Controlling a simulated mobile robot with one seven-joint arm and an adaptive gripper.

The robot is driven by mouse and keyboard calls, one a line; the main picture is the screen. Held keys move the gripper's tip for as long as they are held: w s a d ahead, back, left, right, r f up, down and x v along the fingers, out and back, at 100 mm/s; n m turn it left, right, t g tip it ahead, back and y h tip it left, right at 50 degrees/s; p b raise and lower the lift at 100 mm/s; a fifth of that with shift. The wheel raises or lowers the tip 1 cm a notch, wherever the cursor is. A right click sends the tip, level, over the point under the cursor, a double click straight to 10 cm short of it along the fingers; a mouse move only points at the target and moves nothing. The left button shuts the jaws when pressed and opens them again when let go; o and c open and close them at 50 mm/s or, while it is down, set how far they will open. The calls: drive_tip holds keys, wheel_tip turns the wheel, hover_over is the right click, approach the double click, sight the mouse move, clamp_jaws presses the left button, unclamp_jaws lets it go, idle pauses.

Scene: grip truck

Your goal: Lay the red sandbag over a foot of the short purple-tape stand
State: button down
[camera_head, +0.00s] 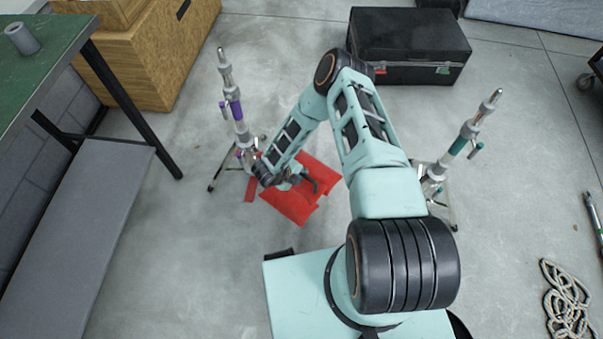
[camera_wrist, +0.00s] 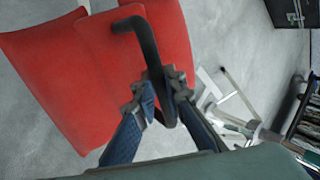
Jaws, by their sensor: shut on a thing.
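The red sandbag (camera_head: 290,207) hangs or lies below my gripper (camera_head: 290,180), just right of the purple-tape stand's base; I cannot tell if it touches the floor. In the wrist view the sandbag (camera_wrist: 60,75) fills the upper left. My gripper (camera_wrist: 160,90) is shut on its black hooked handle (camera_wrist: 148,40). The purple-tape stand (camera_head: 236,108) is upright at left of my arm, its feet spread on the floor. My forearm and wrist partly hide its base. Light metal stand legs (camera_wrist: 235,90) show right of the jaws in the wrist view.
A teal-tape stand (camera_head: 460,143) stands right of my arm, partly hidden. A black case (camera_head: 408,45) and a wooden crate (camera_head: 150,55) are behind. A green-topped bench (camera_head: 40,55) is at left. A coiled rope (camera_head: 567,300) lies at lower right. Floor left of my base is clear.

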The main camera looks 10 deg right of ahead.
sight(290, 196)
drive_tip(key=shift+w+d+f+b, duration=0.1)
drive_tip(key=shift+f+b, duration=2.45)
drive_tip(key=shift+f, duration=0.4)
drive_tip(key=shift+w+f+b, duration=0.1)
drive_tip(key=shift+f+b, duration=2.45)
drive_tip(key=shift+f, duration=0.35)
drive_tip(key=shift+f+b, duration=2.15)
drive_tip(key=shift+f, duration=0.75)
drive_tip(key=c, duration=1.9)
unclamp_jaws()
drive_tip(key=v, duration=1.2)
drive_tip(key=shift+s, duration=0.1)
